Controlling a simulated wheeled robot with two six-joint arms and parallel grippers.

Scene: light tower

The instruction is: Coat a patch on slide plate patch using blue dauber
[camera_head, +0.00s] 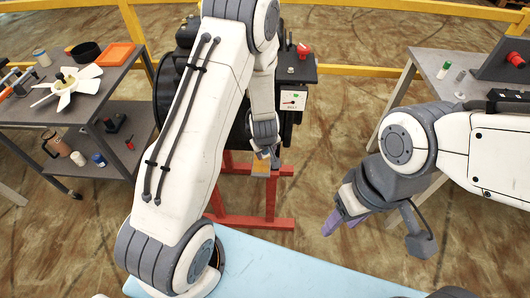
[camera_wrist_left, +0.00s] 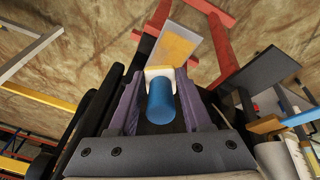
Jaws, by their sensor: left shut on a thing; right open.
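In the left wrist view, my left gripper (camera_wrist_left: 160,95) is shut on the blue dauber (camera_wrist_left: 160,103). The dauber's white pad (camera_wrist_left: 158,73) points away from the palm. The slide plate (camera_wrist_left: 181,33) lies just beyond the pad, and its visible face is largely orange-yellow. The pad overlaps the plate's near edge in the picture; I cannot tell whether they touch. In the head view, my left gripper (camera_head: 268,153) is just above the slide plate (camera_head: 261,169), and the dauber is hidden there. My right gripper (camera_head: 340,222) is open, with purple fingers, away from the plate.
A red stand (camera_head: 250,209) is below the plate, beside a large black machine (camera_head: 172,88). A grey cart (camera_head: 125,77) with a white fan and an orange tray (camera_head: 116,55) stands left. Another table (camera_head: 430,63) stands right. A light blue surface (camera_head: 290,268) is in front.

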